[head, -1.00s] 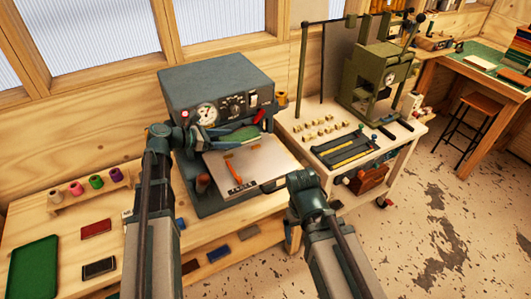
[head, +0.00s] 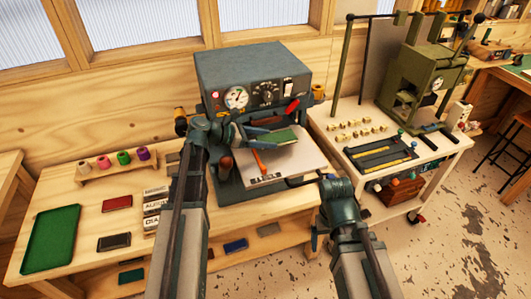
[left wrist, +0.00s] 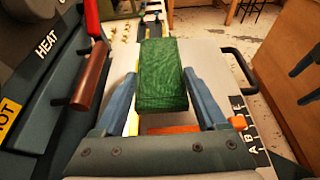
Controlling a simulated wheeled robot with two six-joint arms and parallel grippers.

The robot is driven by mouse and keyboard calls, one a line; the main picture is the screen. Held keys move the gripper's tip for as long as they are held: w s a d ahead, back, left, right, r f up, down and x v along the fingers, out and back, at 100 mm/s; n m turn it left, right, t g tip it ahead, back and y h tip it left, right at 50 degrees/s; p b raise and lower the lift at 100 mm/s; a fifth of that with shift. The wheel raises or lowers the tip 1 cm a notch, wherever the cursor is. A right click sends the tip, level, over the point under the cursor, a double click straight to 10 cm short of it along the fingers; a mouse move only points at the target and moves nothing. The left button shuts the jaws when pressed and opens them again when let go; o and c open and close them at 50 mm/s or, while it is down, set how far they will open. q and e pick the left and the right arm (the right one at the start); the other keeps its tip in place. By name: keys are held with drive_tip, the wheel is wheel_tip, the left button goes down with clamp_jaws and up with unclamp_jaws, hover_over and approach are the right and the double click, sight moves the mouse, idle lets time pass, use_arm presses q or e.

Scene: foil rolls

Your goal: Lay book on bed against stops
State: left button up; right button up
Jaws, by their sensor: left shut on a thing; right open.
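My left gripper (head: 262,137) is shut on a green book (head: 284,137) and holds it over the pale bed (head: 305,162) of the grey press. In the left wrist view the book (left wrist: 162,75) sits between the two blue fingers. I cannot tell whether the book touches the bed, and I cannot make out the stops clearly. My right gripper (head: 318,225) is open and empty, low in front of the bed.
The grey press body (head: 250,75) with gauge and red lever (head: 292,105) stands close behind. A letter strip (head: 266,178) lies along the bed's front edge. A green tray (head: 50,240) is on the bench at left. A green press (head: 425,80) stands right.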

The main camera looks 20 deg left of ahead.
sight(265, 152)
use_arm(q)
drive_tip(key=shift+f+b, duration=1.8)
drive_tip(key=shift+b, duration=0.05)
drive_tip(key=shift+f, duration=0.15)
drive_tip(key=o, duration=1.3)
drive_tip(key=shift+o, duration=0.2)
drive_tip(key=shift+r, duration=0.25)
drive_tip(key=p+v, duration=0.4)
drive_tip(key=v, duration=0.7)
drive_tip(key=shift+s, duration=0.15)
drive_tip(key=shift+s+a+p, duration=0.2)
drive_tip(key=shift+a+p, duration=0.15)
